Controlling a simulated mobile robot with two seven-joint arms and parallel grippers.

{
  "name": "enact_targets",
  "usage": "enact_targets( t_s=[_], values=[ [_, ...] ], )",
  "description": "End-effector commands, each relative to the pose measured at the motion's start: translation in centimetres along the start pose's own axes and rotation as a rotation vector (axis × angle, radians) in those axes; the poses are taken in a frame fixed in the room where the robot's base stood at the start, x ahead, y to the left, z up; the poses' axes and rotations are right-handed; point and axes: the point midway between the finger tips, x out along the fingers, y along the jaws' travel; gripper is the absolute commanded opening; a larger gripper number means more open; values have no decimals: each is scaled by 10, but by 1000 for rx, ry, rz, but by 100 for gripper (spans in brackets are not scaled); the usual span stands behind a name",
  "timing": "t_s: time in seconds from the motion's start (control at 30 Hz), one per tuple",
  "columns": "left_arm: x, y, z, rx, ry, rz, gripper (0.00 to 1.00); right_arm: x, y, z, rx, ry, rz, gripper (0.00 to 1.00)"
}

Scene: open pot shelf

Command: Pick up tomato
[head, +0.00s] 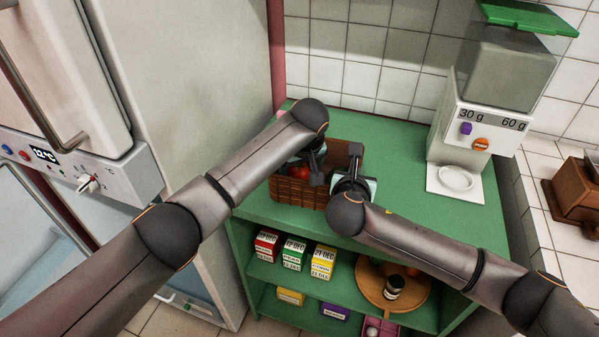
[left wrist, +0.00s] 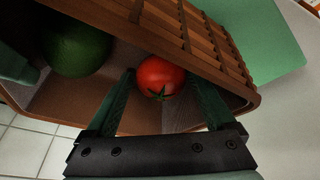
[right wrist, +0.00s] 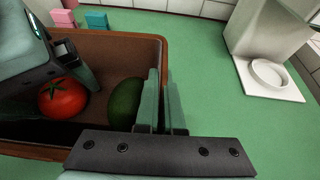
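The red tomato (head: 301,172) lies inside the brown basket (head: 297,196) on the green shelf top. In the left wrist view the tomato (left wrist: 160,77) sits between the spread fingertips of my left gripper (left wrist: 165,85), close to both; I cannot tell whether they touch it. My left gripper is open and reaches into the basket. My right gripper (right wrist: 160,90) is at the basket's right wall. Its fingers are close together; whether the rim is pinched between them is unclear. The tomato also shows in the right wrist view (right wrist: 63,98).
A dark green round fruit (right wrist: 125,104) lies beside the tomato in the basket. A dispenser (head: 480,130) with a white dish stands at the back right. The green top (head: 420,215) between them is clear. A fridge (head: 190,90) stands to the left.

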Motion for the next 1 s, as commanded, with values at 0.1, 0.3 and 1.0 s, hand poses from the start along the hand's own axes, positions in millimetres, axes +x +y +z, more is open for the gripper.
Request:
enact_targets(
  t_s=[0.1,0.3,1.0],
  values=[
    [3,-4,-2,-3,2,-10,77,0,-1,0,0,1,-3,0],
    [2,-3,-2,-2,2,-6,54,0,-1,0,-1,0,-2,0],
    [-9,1,-5,-1,4,2,13,0,-1,0,-1,0,-2,0]
  ],
)
